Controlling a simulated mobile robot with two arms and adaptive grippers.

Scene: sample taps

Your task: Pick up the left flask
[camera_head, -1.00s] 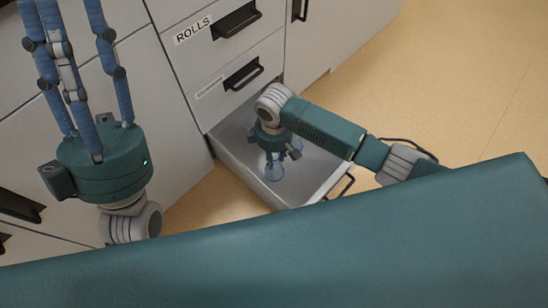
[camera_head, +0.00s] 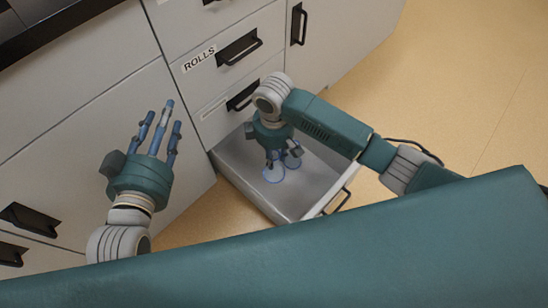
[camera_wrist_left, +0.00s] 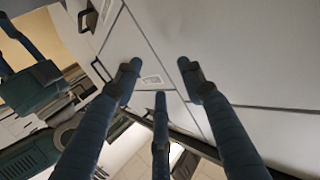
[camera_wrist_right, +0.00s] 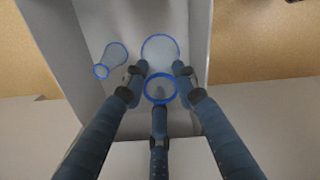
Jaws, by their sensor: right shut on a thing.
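The left flask (camera_head: 273,174) is clear glass and stands in the open drawer, at the left of the two flasks in the head view. My right gripper (camera_head: 279,158) points down over it. In the right wrist view my right gripper's fingers (camera_wrist_right: 158,78) are closed around its neck, below the blue rim (camera_wrist_right: 160,88), with its round base (camera_wrist_right: 160,50) beyond. The other flask (camera_wrist_right: 112,57) stands apart, to the left there; in the head view it shows partly (camera_head: 293,159) behind my gripper. My left gripper (camera_head: 160,118) is open and empty, fingers up, by the cabinet.
The grey drawer (camera_head: 312,192) has low walls around the flasks and bare floor at its handle end. Above it are closed drawers, one labelled ROLLS (camera_head: 198,60), with dark handles. The tan floor (camera_head: 450,90) at the right is clear.

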